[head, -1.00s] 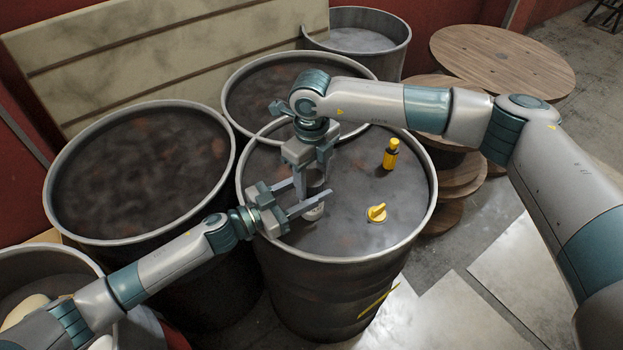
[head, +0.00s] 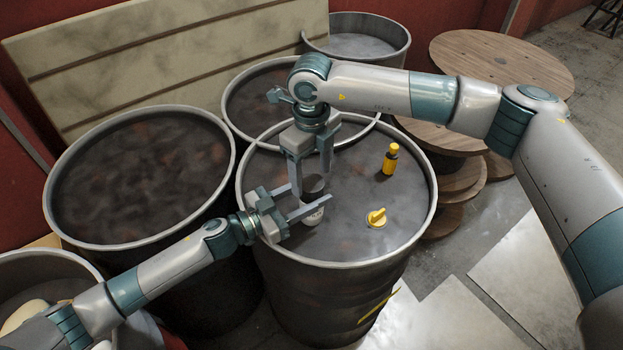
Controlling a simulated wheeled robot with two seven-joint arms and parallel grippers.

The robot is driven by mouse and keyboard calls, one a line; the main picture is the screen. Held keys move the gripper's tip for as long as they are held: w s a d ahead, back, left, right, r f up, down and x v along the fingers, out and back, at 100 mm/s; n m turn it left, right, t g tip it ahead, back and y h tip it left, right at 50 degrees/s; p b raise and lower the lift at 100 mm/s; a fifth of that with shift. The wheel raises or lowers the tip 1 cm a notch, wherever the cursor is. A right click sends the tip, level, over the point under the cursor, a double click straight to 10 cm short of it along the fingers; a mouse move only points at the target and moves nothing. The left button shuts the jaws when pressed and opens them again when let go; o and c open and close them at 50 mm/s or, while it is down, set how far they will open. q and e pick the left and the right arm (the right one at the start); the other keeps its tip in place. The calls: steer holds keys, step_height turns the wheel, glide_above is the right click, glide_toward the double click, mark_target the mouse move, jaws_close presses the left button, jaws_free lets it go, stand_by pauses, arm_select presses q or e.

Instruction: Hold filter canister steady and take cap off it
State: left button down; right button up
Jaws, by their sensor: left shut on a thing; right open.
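The filter canister (head: 311,214) stands upright on the drum top, light with a dark cap (head: 313,184) on its upper end. My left gripper (head: 313,193) comes in from the left with its fingers on either side of the canister and is shut on it. My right gripper (head: 311,178) points down from above, open, with its fingers on either side of the cap. The fingers partly hide the canister and cap, and I cannot tell whether the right fingers touch the cap.
Other drums (head: 140,170) stand left and behind. Wooden spools (head: 500,75) stand back right.

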mark_target(312, 183)
steer(key=shift+r, duration=0.1)
steer(key=shift+c, duration=0.4)
steer(key=m, duration=0.1)
steer(key=r+m, duration=0.1)
steer(key=shift+r+m, duration=0.25)
steer(key=shift+m, duration=0.15)
step_height(312, 183, up, 2)
steer(key=m, duration=0.4)
steer(key=shift+f, duration=0.15)
steer(key=shift+f, duration=3.85)
